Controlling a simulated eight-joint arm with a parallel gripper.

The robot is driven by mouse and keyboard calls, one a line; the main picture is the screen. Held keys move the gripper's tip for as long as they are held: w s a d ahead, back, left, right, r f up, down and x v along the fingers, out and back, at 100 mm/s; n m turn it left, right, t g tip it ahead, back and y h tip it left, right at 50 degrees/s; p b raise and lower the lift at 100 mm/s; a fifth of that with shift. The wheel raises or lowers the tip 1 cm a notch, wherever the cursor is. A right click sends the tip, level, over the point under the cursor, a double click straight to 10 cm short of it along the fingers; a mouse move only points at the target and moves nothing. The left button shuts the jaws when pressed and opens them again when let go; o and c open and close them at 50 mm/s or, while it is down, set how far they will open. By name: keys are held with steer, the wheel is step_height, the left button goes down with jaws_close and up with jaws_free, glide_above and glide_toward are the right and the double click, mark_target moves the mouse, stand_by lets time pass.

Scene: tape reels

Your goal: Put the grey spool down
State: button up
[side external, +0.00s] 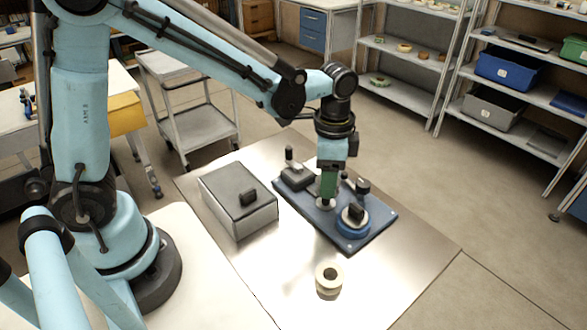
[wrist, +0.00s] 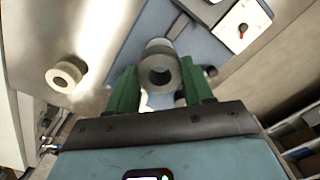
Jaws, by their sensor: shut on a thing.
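The grey spool (wrist: 158,50) is between the green fingers of my gripper (wrist: 160,72), which is shut on it. Its round hole faces the wrist camera. In the side external view my gripper (side external: 328,186) points down over the blue board (side external: 352,245), and the grey spool (side external: 325,203) shows at the fingertips. I cannot tell whether the spool touches the board. A second, cream spool (side external: 328,279) stands on the bare metal table in front of the board; it also shows in the wrist view (wrist: 65,75).
The blue board carries a blue round part with a black knob (side external: 352,220) and a dark block with a post (side external: 296,176), both close to my gripper. A grey box (side external: 238,212) with a black handle stands left of the board. The metal table (side external: 390,275) is clear at the front right.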

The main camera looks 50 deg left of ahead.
steer(key=shift+f, duration=0.6)
steer(key=o, duration=1)
steer(key=shift+r, duration=0.1)
step_height(320, 180, up, 12)
steer(key=s+a+f+n+t, duration=0.3)
steer(key=s+a+n+t, duration=0.4)
steer(key=s+a+n, duration=0.1)
steer(key=shift+s+n, duration=0.15)
steer(key=shift+n, duration=0.35)
steer(key=shift+r, duration=0.1)
